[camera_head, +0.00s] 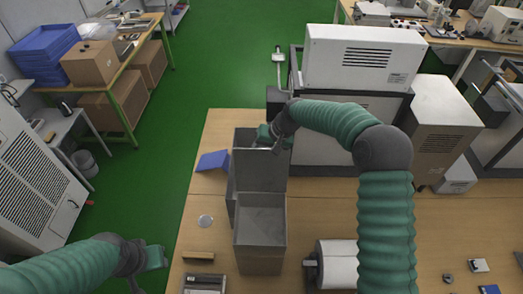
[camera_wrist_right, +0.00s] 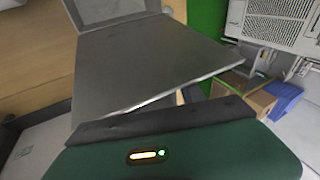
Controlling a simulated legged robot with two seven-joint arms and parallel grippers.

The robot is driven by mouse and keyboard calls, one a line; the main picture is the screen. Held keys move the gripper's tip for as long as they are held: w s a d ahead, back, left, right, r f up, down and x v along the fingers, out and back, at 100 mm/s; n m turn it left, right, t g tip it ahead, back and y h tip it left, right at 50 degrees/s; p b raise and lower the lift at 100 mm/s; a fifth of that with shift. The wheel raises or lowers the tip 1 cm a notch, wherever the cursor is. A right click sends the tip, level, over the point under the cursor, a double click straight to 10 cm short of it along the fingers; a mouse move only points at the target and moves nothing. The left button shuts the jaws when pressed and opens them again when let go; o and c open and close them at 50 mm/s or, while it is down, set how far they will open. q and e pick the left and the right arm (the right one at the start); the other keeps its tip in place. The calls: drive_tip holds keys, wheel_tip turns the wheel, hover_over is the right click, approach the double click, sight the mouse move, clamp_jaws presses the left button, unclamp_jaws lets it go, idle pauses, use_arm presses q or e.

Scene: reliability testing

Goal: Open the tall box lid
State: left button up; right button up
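The tall grey box (camera_head: 260,258) stands on the wooden table with its top open and its inside showing. Its lid (camera_head: 260,172) is raised, standing up from the far edge of the opening. The lid's flat grey face fills the middle of the right wrist view (camera_wrist_right: 150,62). My right gripper (camera_head: 268,133) is just beyond the top edge of the lid, close to it; contact cannot be told. Its fingers are hidden in both views. My left gripper (camera_head: 155,257) is at the lower left, away from the box, with its finger gap not clear.
Another grey box shape (camera_head: 243,138) stands behind the lid. A blue item (camera_head: 213,161), a round disc (camera_head: 205,221) and a small wooden block (camera_head: 198,255) lie left of the box. A white cylinder device (camera_head: 337,265) stands to its right. A large machine (camera_head: 362,58) is behind right.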

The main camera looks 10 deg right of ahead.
drive_tip(key=shift+d+r+b, duration=0.15)
drive_tip(key=shift+r+b, duration=0.1)
drive_tip(key=shift+b, duration=0.1)
drive_tip(key=b+v, duration=0.5)
drive_tip(key=v, duration=1.1)
drive_tip(key=shift+w+r, duration=0.1)
drive_tip(key=shift+r, duration=0.05)
